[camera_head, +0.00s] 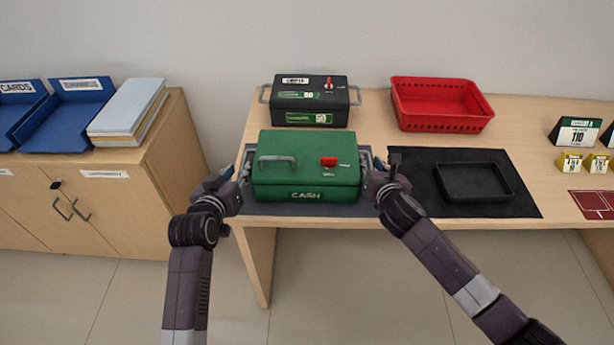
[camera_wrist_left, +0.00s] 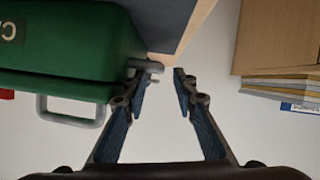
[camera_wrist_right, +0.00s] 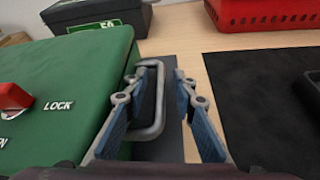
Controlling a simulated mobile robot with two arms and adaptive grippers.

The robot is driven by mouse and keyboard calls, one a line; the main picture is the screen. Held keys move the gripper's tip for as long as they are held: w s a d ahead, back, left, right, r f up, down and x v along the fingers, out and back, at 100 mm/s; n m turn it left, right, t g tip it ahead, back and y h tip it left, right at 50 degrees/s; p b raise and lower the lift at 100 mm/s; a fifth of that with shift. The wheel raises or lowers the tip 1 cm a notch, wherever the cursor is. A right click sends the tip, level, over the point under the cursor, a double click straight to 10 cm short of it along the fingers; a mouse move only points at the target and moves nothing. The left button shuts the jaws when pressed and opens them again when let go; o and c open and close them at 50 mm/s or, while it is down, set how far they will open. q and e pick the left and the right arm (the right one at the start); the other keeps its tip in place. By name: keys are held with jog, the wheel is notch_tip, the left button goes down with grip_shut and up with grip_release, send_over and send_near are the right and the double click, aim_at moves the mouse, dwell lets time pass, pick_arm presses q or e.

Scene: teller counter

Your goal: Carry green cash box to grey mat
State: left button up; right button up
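The green cash box (camera_head: 305,170) sits level on the grey mat (camera_head: 255,209), which shows around its edges. Its lid has a grey handle (camera_head: 277,159) and a red latch (camera_head: 328,161). My left gripper (camera_head: 228,176) is at the box's left end. In the left wrist view its fingers (camera_wrist_left: 160,72) are open, with a grey side handle (camera_wrist_left: 152,66) near one fingertip. My right gripper (camera_head: 383,170) is at the right end. In the right wrist view its fingers (camera_wrist_right: 168,72) are open, with the bar of the side handle (camera_wrist_right: 158,100) between them.
A black box (camera_head: 310,103) stands behind the green one. A red basket (camera_head: 442,104) is at the back. A black mat (camera_head: 415,180) with a black tray (camera_head: 474,182) lies to the right. A cabinet (camera_head: 130,190) with blue trays stands left, across a gap.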

pick_arm(q)
jog(key=shift+v, duration=1.5)
pick_arm(e)
jog(key=shift+s, duration=0.1)
pick_arm(q)
jog(key=shift+a, duration=0.1)
pick_arm(e)
jog(key=v, duration=1.1)
jog(key=shift+s+r, duration=0.2)
jog(key=shift+s, duration=0.15)
